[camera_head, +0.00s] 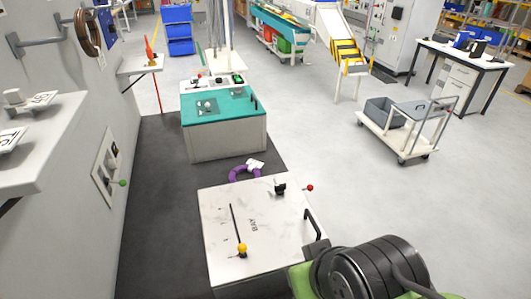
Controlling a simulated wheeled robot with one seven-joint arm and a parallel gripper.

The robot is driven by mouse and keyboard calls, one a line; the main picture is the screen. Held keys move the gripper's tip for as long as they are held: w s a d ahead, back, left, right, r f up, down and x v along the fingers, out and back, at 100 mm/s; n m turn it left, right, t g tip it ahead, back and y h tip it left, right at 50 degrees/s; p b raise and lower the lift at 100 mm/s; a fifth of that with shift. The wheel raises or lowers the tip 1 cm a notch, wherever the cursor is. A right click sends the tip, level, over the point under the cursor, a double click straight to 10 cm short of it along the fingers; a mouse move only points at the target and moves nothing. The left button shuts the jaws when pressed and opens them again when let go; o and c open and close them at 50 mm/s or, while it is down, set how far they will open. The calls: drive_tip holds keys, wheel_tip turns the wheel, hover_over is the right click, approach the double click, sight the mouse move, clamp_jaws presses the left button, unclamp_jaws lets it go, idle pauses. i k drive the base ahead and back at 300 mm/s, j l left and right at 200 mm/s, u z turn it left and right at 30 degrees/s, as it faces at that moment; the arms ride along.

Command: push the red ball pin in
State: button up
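The red ball pin (309,188) sticks out to the right from a small black block (280,188) on the far right part of the white-topped cabinet (230,200). The red ball is beyond the cabinet top's right edge, with a thin rod between ball and block. How deep the pin sits in the block is too small to tell. Parts of my green and black arm fill the bottom right of the head view, nearer than the pin. My gripper's fingers do not show.
On the same cabinet top are a yellow ball knob (242,247) by a dark slot and a black handle (313,228) at the right edge. A purple ring (243,173) lies behind it. A teal-topped cabinet (220,107) stands farther back. The floor to the right is clear up to a cart (397,135).

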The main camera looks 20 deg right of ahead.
sight(310, 187)
drive_tip(key=k+l+u, duration=0.4)
drive_tip(key=k+l, duration=0.35)
drive_tip(key=i+l+u, duration=0.15)
drive_tip(key=l, duration=0.35)
drive_tip(key=l+u, duration=0.1)
drive_tip(key=l, duration=0.4)
drive_tip(key=i+l+u, duration=0.15)
drive_tip(key=l, duration=0.35)
drive_tip(key=i+l+u, duration=0.1)
drive_tip(key=i+l, duration=0.15)
drive_tip(key=l, duration=0.3)
drive_tip(key=u, duration=0.05)
